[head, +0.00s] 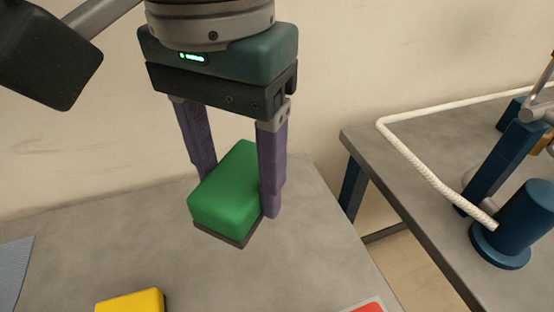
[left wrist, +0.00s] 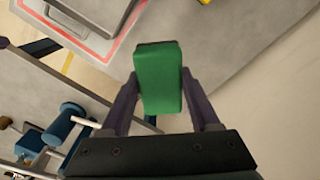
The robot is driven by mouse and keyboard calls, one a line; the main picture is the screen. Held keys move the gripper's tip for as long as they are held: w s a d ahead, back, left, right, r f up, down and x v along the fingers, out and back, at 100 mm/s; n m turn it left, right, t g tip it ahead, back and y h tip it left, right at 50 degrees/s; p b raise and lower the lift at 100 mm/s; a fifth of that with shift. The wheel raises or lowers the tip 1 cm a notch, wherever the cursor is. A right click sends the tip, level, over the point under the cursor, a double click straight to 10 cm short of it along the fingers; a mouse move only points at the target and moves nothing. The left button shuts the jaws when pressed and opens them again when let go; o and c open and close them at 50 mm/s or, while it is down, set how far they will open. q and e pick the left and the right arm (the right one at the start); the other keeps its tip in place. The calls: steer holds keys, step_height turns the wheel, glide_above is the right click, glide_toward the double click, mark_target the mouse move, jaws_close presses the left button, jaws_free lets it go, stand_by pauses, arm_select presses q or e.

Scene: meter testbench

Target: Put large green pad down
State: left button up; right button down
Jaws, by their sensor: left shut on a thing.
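The large green pad (head: 226,193) is a green block with a dark base. My left gripper (head: 234,198) is shut on it, with a purple finger on each side, and holds it tilted in the picture over the grey table (head: 310,255). I cannot tell for sure how high it is above the table. In the left wrist view, the pad (left wrist: 159,80) sits between the fingers of the left gripper (left wrist: 160,88). My right gripper is not in view.
A yellow block (head: 131,301) lies at the near edge of the head view. A red-edged item (head: 368,307) shows at the bottom right. A second table (head: 415,180) with a white hose (head: 418,164) and a blue cylinder (head: 524,222) stands to the right, past a gap. A wall is behind.

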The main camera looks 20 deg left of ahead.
arm_select(q)
steer(key=b, duration=0.4)
glide_above(254, 286)
step_height(254, 286, down, 15)
steer(key=shift+r, duration=0.2)
steer(key=shift+f+b, duration=0.6)
steer(key=shift+f, duration=2)
steer(key=shift+f, duration=0.15)
steer(key=o, duration=1.3)
